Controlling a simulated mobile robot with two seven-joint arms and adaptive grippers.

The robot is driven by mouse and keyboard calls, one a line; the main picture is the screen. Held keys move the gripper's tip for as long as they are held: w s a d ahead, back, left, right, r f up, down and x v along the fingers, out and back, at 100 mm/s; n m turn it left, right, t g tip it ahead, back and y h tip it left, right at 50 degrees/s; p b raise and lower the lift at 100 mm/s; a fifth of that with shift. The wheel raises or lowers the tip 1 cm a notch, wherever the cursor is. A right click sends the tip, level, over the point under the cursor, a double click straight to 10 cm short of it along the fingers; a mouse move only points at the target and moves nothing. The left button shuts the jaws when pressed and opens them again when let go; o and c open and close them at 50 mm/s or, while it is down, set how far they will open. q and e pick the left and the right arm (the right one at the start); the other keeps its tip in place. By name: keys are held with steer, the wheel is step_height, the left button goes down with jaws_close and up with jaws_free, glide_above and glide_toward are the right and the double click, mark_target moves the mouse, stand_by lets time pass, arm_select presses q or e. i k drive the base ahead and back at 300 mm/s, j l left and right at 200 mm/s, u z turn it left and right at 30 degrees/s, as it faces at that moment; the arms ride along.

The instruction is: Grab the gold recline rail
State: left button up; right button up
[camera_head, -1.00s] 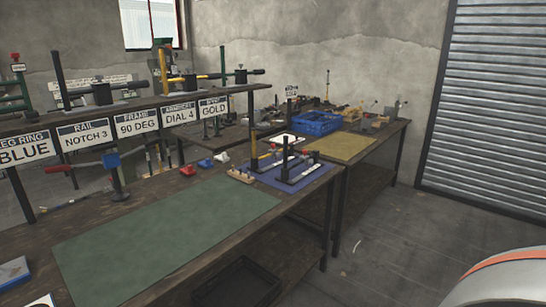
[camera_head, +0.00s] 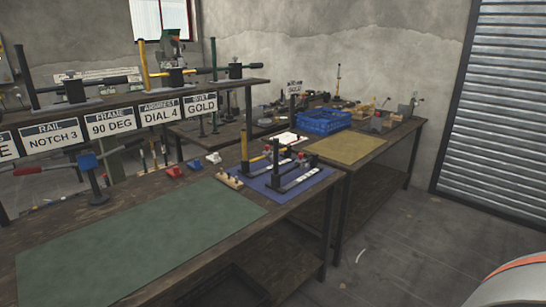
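Neither of my grippers is in view. Two L-shaped pieces lie on the blue mat (camera_head: 318,180) at the right end of the near bench. I cannot tell from this view which gold piece is the recline rail.
A green mat (camera_head: 135,238) covers the clear front of the near bench. A red part (camera_head: 174,172) and a wooden block (camera_head: 229,181) sit behind it. A blue crate (camera_head: 322,122) and a yellow mat (camera_head: 345,149) are on the far bench. Floor is open at right.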

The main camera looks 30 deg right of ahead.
mark_target(245, 169)
steer(key=i+l, duration=0.1)
steer(key=l, duration=0.4)
steer(key=i+l, duration=0.1)
steer(key=l, duration=0.85)
steer(key=i+l, duration=0.15)
steer(key=l, duration=0.35)
steer(key=i+l, duration=0.1)
steer(key=l, duration=0.35)
steer(key=i+l, duration=0.1)
steer(key=l, duration=0.4)
